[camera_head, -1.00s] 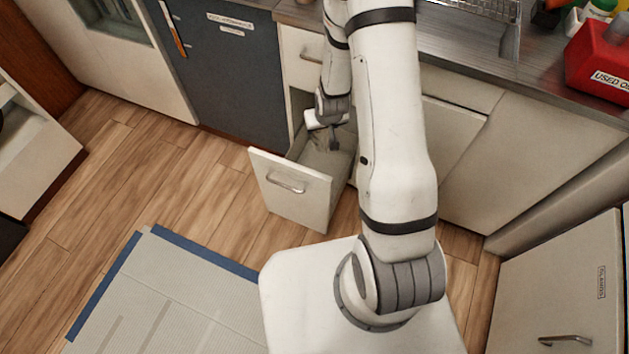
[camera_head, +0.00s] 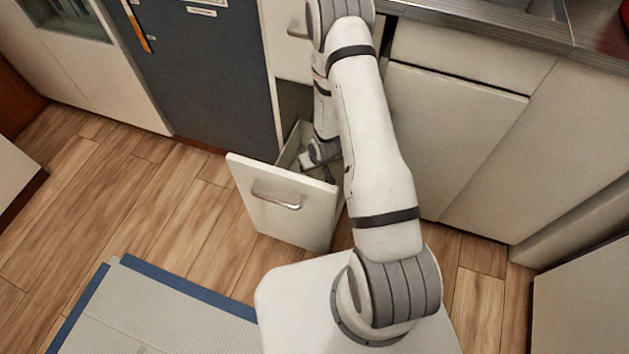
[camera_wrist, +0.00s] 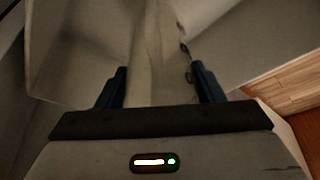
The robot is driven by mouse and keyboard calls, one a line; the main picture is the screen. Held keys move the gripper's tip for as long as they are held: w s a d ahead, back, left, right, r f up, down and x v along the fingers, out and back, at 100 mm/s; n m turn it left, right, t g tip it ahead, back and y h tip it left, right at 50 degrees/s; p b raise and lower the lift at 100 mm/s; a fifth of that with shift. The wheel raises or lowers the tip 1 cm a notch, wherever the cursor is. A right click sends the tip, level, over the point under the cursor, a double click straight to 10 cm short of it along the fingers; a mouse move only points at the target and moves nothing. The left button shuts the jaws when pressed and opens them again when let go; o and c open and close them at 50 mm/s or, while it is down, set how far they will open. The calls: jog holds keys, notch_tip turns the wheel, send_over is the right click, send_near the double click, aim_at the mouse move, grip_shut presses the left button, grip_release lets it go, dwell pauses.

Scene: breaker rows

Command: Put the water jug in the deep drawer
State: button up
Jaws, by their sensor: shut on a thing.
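The deep drawer (camera_head: 285,208) is pulled open low in the cabinet, its pale front and metal handle facing me. My gripper (camera_wrist: 160,85) is down inside it, partly hidden by the drawer front and my arm in the head view. In the wrist view, its dark fingers are shut on a pale, greyish body, which I take as the water jug (camera_wrist: 156,58). The drawer's pale walls surround it. The jug cannot be made out in the head view, and whether it touches the drawer floor cannot be told.
A dark grey appliance front (camera_head: 215,75) stands left of the drawer. Closed pale cabinet fronts (camera_head: 445,130) lie to the right under the counter. A grey mat with a blue border (camera_head: 160,305) lies on the wood floor. Floor left of the drawer is clear.

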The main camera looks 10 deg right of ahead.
aim_at(313, 176)
jog(key=f, duration=0.3)
jog(key=shift+a+b, duration=0.2)
jog(key=shift+b, duration=0.1)
jog(key=shift+f+b, duration=0.55)
jog(key=shift+f, duration=0.95)
jog(key=shift+f+b, duration=0.6)
jog(key=shift+f, duration=0.05)
jog(key=o, duration=1.1)
jog(key=shift+c, duration=0.2)
